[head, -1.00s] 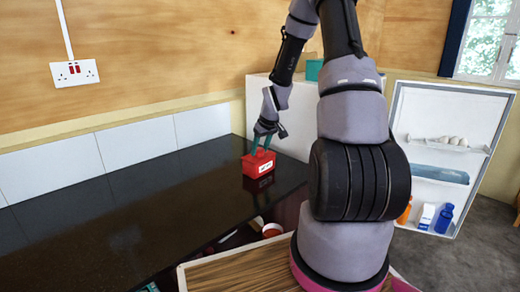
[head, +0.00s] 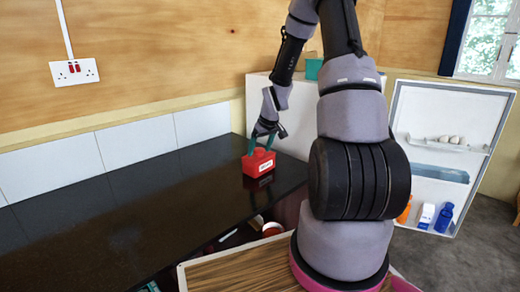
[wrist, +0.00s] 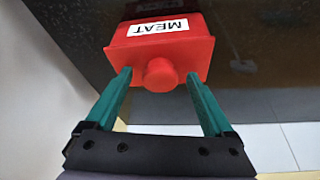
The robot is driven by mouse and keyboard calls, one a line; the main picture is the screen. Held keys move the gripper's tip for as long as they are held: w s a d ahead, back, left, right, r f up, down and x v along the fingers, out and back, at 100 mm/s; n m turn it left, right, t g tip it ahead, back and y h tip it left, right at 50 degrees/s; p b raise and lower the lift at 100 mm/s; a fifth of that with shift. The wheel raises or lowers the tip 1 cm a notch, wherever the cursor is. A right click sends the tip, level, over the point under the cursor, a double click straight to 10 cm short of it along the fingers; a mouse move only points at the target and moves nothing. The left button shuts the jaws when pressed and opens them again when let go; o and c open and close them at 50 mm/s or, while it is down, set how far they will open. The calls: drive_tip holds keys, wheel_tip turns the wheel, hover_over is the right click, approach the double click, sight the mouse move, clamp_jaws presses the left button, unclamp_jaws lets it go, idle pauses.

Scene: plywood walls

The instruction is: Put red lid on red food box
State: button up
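The red food box (head: 258,167), with a white label reading MEAT, stands on the black counter near its far right end. The red lid (head: 259,152) with a round knob lies on top of the box. In the wrist view, the lid (wrist: 160,74) appears seated on the box (wrist: 190,20). My gripper (head: 261,142) is directly above the box, pointing down. Its green fingers stand apart on either side of the knob, with gaps between them and the knob. Whether the fingertips touch the lid's top cannot be told.
The black counter (head: 90,225) is clear to the left of the box. An open drawer with small items, one red and white (head: 272,229), is below the counter's front edge. A white cabinet (head: 258,110) stands behind the box. An open fridge door (head: 425,180) is at right.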

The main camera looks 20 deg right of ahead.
drive_tip(key=shift+r, duration=0.1)
drive_tip(key=s+a+r+m, duration=0.1)
drive_tip(key=s+a+r, duration=0.1)
drive_tip(key=s+r, duration=0.5)
drive_tip(key=s+a+r+m+t+h, duration=0.15)
drive_tip(key=s+r, duration=0.25)
drive_tip(key=r, duration=0.6)
drive_tip(key=s+a+r+m+y, duration=0.1)
drive_tip(key=s+a+r, duration=0.1)
drive_tip(key=s+r, duration=0.5)
drive_tip(key=s+a+r+m+t+y, duration=0.1)
drive_tip(key=s+a+r+m, duration=0.2)
drive_tip(key=s+r, duration=0.5)
drive_tip(key=s+a, duration=0.1)
drive_tip(key=s, duration=0.2)
drive_tip(key=shift+a+r+y, duration=0.15)
drive_tip(key=shift+a+y, duration=0.05)
drive_tip(key=shift+y, duration=0.15)
drive_tip(key=shift+d, duration=0.1)
